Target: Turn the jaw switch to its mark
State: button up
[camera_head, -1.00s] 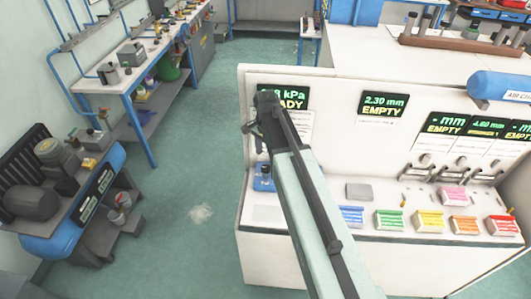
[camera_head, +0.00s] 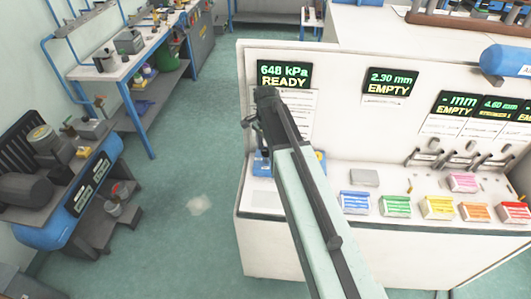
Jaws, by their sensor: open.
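My arm reaches up and left across the front of a white workstation (camera_head: 258,210). My gripper (camera_head: 250,124) is at its end, in front of the left part of the back panel, below and left of a display (camera_head: 284,75) reading "648 kPa READY". The gripper is small and dark and seems empty; its jaws show little detail. A blue device (camera_head: 262,163) sits on the bench just below it, partly hidden by my arm. I cannot tell which part is the jaw switch. Several metal levers (camera_head: 450,159) stand at the panel's right side, well away from my gripper.
Coloured trays, including a blue one (camera_head: 355,202) and a green one (camera_head: 396,206), line the bench front. A grey block (camera_head: 364,177) lies behind them. A compressor bench (camera_head: 60,195) stands at the left. The floor (camera_head: 190,235) between them is clear.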

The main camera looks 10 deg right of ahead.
jog(key=c, duration=1.2)
jog(key=shift+a, duration=0.15)
grip_shut()
